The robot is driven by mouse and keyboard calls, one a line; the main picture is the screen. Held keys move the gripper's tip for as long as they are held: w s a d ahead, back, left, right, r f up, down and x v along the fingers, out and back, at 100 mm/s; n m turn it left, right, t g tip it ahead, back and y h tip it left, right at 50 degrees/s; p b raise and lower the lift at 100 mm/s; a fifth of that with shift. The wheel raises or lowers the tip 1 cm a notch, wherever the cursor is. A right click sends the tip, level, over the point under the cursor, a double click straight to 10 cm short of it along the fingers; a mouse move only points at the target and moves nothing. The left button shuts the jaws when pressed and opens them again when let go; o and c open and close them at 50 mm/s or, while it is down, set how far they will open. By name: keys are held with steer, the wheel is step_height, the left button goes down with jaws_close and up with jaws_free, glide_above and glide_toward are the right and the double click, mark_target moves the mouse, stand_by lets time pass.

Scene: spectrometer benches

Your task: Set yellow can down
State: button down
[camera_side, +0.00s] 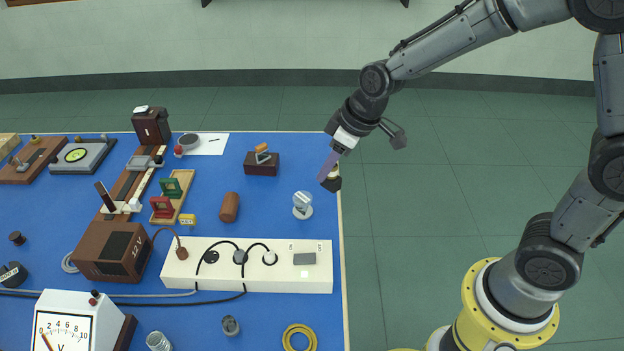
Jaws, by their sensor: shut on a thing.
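My gripper (331,176) is at the right edge of the blue-topped table, pointing down and to the left. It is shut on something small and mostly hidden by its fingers. Only a pale yellowish sliver (337,168) shows there; I take this for the yellow can, but its shape is not clear. I cannot tell how high it is above the table.
A white-and-grey round piece (302,205) stands left of and below my gripper. A dark brown box (262,164) and a brown cylinder (229,207) lie farther left. A long white socket box (250,279) crosses the front. Bare blue tabletop (270,215) lies between them.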

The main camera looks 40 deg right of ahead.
steer(key=shift+d, duration=4.05)
steer(key=shift+t+h, duration=0.3)
steer(key=w+f, duration=0.3)
steer(key=w, duration=0.1)
steer(key=w+f, duration=0.3)
steer(key=w, duration=0.2)
steer(key=w+f, duration=0.3)
steer(key=w, duration=0.1)
steer(key=shift+w+d, duration=0.15)
steer(key=shift+w, duration=0.25)
steer(key=shift+w+f, duration=0.35)
steer(key=shift+f, duration=1.55)
steer(key=shift+s+f, duration=0.1)
steer(key=shift+f, duration=0.05)
steer(key=c, duration=0.5)
jaws_free()
steer(key=shift+c, duration=0.2)
